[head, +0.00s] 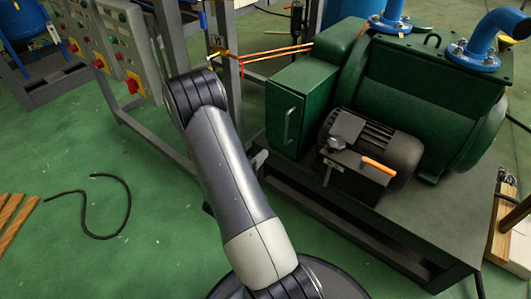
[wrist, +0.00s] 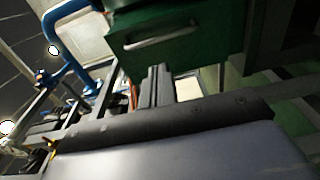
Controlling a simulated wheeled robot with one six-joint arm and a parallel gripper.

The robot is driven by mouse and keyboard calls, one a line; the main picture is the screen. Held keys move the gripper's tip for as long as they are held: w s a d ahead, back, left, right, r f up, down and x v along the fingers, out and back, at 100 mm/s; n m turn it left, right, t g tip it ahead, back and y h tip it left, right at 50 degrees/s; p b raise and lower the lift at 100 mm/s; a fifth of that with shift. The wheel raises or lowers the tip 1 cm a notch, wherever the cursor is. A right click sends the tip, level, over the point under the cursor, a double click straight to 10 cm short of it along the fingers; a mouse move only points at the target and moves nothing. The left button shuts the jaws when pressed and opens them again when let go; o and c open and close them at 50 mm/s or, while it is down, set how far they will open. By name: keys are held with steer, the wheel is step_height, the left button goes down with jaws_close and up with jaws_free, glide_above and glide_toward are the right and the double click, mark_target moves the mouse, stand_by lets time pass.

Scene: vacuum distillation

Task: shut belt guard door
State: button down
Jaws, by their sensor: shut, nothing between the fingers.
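The belt guard is a green box (head: 318,78) at the left end of the green pump in the head view. Its door (head: 279,108) is the front panel, with a pale upright bar handle (head: 288,126). The door looks nearly flush with the box; I cannot tell if a gap remains. In the wrist view the green door panel (wrist: 205,42) and its handle (wrist: 162,36) are at the top. My gripper (wrist: 158,72) is shut and empty, its fingertips just below the panel in that picture; contact is unclear. In the head view my arm mostly hides the gripper.
A black motor (head: 372,150) with an orange-handled tool (head: 378,165) sits right of the guard. A grey frame carries control boxes (head: 120,40) at left. A black hose (head: 84,205) and wooden strips (head: 15,215) lie on the green floor, otherwise open at left.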

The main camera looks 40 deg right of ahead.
mark_target(286, 130)
steer(key=b+x, duration=0.3)
steer(key=x, duration=0.8)
steer(key=shift+w+d+b, duration=0.1)
steer(key=shift+d+b, duration=0.3)
steer(key=shift+d, duration=0.15)
steer(key=shift+d, duration=0.1)
steer(key=shift+s+d+r+p, duration=0.1)
steer(key=shift+s+d+p, duration=0.25)
steer(key=shift+d, duration=0.5)
